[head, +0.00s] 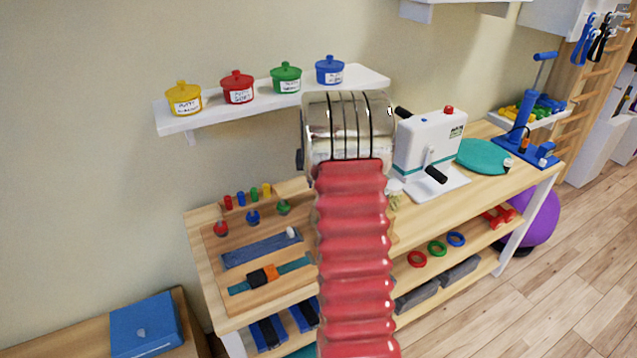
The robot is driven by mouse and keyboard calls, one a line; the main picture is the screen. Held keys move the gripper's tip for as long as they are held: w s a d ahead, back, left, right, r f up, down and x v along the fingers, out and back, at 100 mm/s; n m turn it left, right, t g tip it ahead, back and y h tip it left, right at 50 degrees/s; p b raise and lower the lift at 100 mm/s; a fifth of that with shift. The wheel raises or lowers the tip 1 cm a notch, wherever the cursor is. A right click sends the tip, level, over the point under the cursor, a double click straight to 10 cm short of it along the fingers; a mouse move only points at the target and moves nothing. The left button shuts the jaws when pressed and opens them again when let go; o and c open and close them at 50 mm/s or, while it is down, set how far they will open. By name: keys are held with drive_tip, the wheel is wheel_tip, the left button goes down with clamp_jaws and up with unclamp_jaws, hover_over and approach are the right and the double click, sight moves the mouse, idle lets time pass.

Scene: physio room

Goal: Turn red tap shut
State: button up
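The red tap (221,229) is a small red knob at the left end of a row on a wooden board (215,262). A blue tap (253,217) and a green tap (284,207) stand to its right. The red tap's handle is too small to tell its turn position. My arm, with a red ribbed sleeve and a silver end, rises through the middle of the head view, right of the taps. My gripper's fingers are hidden behind the arm's end. Nothing of mine is seen touching the red tap.
Several coloured pegs (247,195) stand behind the taps. A blue slide strip (260,247) and a buckle strap (268,276) lie in front. A white shelf (210,117) with lidded pots hangs above. A white crank machine (428,143) stands right on the table.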

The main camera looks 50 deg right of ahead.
drive_tip(key=shift+w+a, duration=0.1)
drive_tip(key=shift+a, duration=0.1)
drive_tip(key=o, duration=1)
drive_tip(key=shift+d, duration=0.1)
drive_tip(key=shift+o, duration=0.2)
drive_tip(key=v, duration=1.3)
drive_tip(key=shift+r, duration=0.3)
